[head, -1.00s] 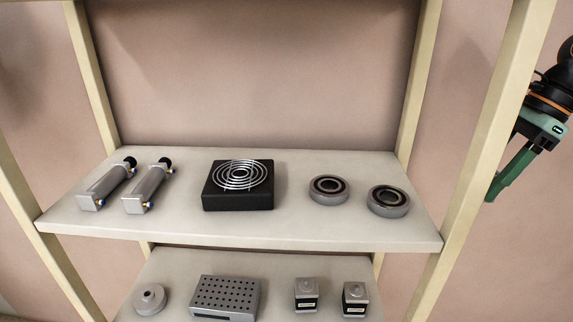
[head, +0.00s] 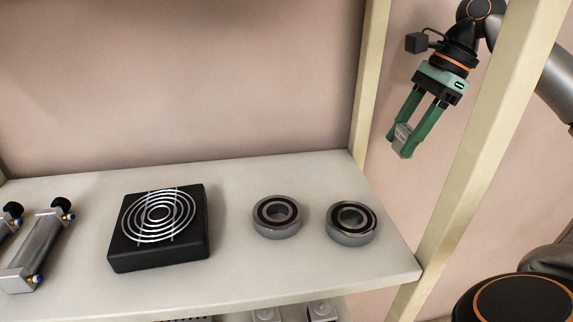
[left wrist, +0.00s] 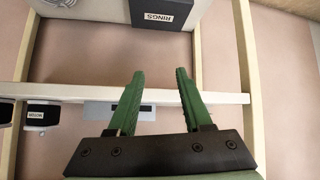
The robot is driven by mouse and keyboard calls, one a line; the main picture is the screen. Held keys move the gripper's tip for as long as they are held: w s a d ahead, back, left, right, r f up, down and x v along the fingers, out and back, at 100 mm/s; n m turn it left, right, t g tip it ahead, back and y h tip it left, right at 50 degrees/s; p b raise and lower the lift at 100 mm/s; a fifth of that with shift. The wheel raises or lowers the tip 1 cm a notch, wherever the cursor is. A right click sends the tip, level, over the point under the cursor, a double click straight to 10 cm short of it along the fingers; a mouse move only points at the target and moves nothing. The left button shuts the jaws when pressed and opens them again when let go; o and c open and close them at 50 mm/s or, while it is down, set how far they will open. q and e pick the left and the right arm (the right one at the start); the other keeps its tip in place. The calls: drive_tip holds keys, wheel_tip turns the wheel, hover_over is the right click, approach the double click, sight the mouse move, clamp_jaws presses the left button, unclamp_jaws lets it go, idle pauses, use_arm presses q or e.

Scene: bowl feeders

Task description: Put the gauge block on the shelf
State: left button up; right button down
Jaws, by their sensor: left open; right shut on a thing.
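My right gripper (head: 407,138) is shut on a small grey block, the gauge block (head: 401,140), between its green fingers. It is held in the air outside the shelf's right side, beyond the cream posts in the head view. The pale shelf board (head: 300,270) fills the lower part of the head view. My left gripper (left wrist: 158,88) is open and empty in the left wrist view, in front of a rack with cream posts. It is not in the head view.
On the shelf stand a black fan with a wire guard (head: 160,228), two bearings (head: 277,217) (head: 352,223) and silver cylinders (head: 38,250) at left. The front right post (head: 480,150) rises beside the held block. Clear board lies in front of the bearings. A box labelled RINGS (left wrist: 160,14) shows in the left wrist view.

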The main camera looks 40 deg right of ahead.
drive_tip(key=w+a+p, duration=0.1)
drive_tip(key=w+a, duration=0.1)
drive_tip(key=a, duration=0.2)
drive_tip(key=w+a+p, duration=0.2)
drive_tip(key=a, duration=0.2)
drive_tip(key=w+a+p, duration=0.1)
drive_tip(key=w+a, duration=0.2)
drive_tip(key=a, duration=0.1)
drive_tip(key=shift+a+r+p, duration=0.15)
drive_tip(key=shift+a+p, duration=0.15)
drive_tip(key=shift+p, duration=0.1)
drive_tip(key=shift+w+a, duration=0.25)
drive_tip(key=shift+a, duration=0.25)
drive_tip(key=shift+w+a+p, duration=0.15)
drive_tip(key=shift+a+p, duration=0.15)
drive_tip(key=shift+a, duration=0.05)
wheel_tip(320, 180, down, 3)
drive_tip(key=shift+r+b, duration=0.1)
drive_tip(key=shift+b, duration=0.25)
drive_tip(key=shift+f, duration=0.4)
use_arm(q)
drive_tip(key=shift+s+a+r+y, duration=0.15)
drive_tip(key=shift+s+a+r, duration=0.2)
drive_tip(key=shift+a+r, duration=0.35)
drive_tip(key=shift+s+a+r+y, duration=0.15)
drive_tip(key=shift+s+a+r, duration=0.2)
drive_tip(key=shift+a+r, duration=0.25)
use_arm(e)
drive_tip(key=shift+f, duration=0.15)
